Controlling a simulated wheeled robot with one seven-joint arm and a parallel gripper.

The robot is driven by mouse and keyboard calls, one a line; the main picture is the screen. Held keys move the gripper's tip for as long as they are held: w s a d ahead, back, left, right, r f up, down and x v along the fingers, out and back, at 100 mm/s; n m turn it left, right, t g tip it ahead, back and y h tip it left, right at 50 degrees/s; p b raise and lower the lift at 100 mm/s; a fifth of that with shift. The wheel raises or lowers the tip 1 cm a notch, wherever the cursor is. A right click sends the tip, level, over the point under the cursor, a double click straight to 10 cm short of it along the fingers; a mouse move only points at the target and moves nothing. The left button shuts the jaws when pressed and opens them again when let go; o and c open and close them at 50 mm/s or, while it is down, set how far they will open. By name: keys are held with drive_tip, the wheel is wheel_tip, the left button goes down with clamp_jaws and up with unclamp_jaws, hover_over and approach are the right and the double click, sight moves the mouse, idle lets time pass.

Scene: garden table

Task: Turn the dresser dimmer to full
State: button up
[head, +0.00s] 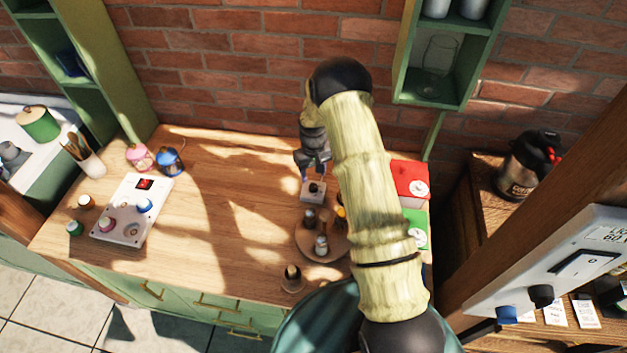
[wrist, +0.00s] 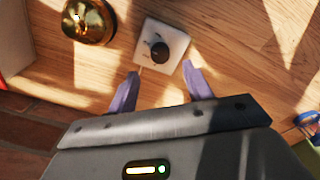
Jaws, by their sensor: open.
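The dimmer (head: 313,190) is a small white box with a black round knob on the wooden dresser top. In the wrist view its white box (wrist: 172,34) lies just beyond my fingertips, with the black knob (wrist: 159,51) facing up. Faint marks show on its face beside the knob. My gripper (wrist: 160,73) is open, its two purple fingers spread on either side of the box's near edge, with nothing between them. In the head view my gripper (head: 312,164) is above and just behind the dimmer, partly hidden by my arm.
A brass object (wrist: 88,20) stands close beside the dimmer. A round wooden tray (head: 303,246) with small shakers is in front of it. Red (head: 408,180) and green (head: 414,228) boxes stand right. A white knob panel (head: 124,200) lies left. The dresser's middle is clear.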

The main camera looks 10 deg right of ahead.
sight(313, 186)
wheel_tip(313, 186, down, 5)
drive_tip(key=shift+a+f+p, duration=0.15)
drive_tip(key=shift+p, duration=0.65)
drive_tip(key=shift+s+f, duration=0.15)
drive_tip(key=shift+f, duration=0.15)
drive_tip(key=c, duration=1)
